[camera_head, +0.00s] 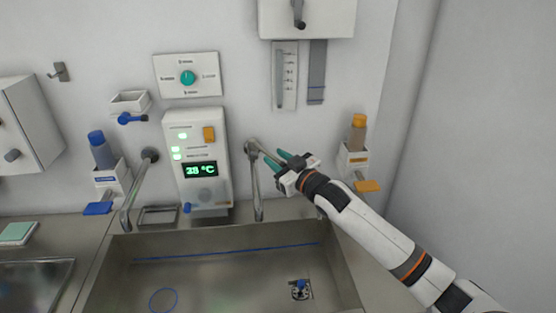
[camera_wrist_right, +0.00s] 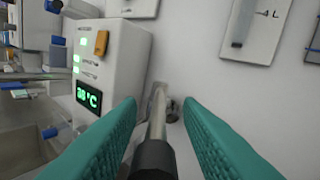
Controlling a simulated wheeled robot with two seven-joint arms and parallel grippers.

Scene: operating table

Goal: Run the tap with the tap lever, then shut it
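The tap lever (camera_wrist_right: 157,118) is a thin metal rod with a dark end, seen close up in the right wrist view. In the head view it reaches right from the round wall mount (camera_head: 250,147), and its outer part is hidden by my gripper. My right gripper (camera_head: 276,158) has teal fingers and is open. In the wrist view its fingertips (camera_wrist_right: 160,103) stand on either side of the lever, with gaps showing between. A metal pipe (camera_head: 258,195) hangs below the mount. I see no clear water stream. My left gripper is not in view.
The steel sink (camera_head: 220,275) lies below, with a drain (camera_head: 300,289) and a blue ring (camera_head: 163,300). A panel reading 38 °C (camera_head: 200,170) is left of the lever. An orange-capped dispenser (camera_head: 356,140) is on the right, a blue-capped one (camera_head: 101,150) on the left.

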